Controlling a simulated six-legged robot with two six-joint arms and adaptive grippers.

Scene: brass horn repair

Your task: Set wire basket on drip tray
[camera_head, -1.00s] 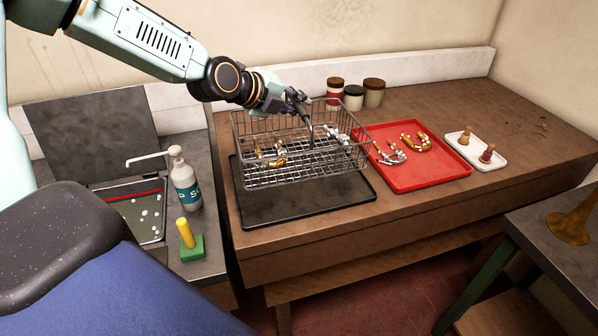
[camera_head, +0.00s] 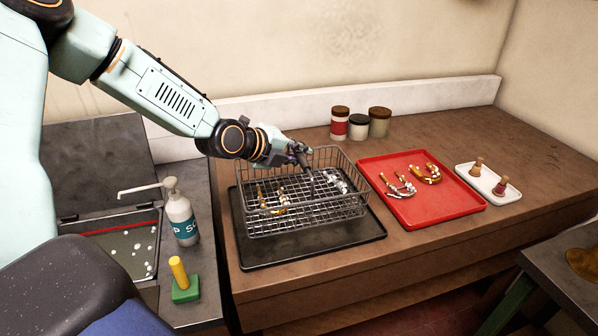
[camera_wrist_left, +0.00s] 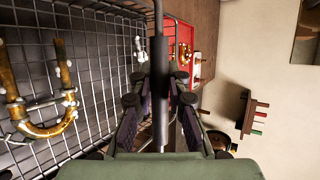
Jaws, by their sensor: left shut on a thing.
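The wire basket (camera_head: 310,215) is over the black drip tray (camera_head: 300,252), level and within its outline in the head view. Its underside is at or very near the tray; I cannot tell whether it touches. Inside lie a brass U-shaped tube with pale spots (camera_head: 272,208) and a silvery part (camera_head: 334,181). My left gripper (camera_head: 299,155) is shut on the basket's handle above the middle of the basket. In the left wrist view the handle bar (camera_wrist_left: 158,45) runs between the fingers, and the brass tube (camera_wrist_left: 45,128) lies beside them. My right gripper is not in view.
A red tray (camera_head: 447,212) with brass parts stands close right of the drip tray, then a white dish (camera_head: 488,190) with two small cork-like pieces. Jars (camera_head: 358,126) stand behind. Left are a soap bottle (camera_head: 181,217), a sink (camera_head: 125,250) and a yellow-handled green brush (camera_head: 185,289).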

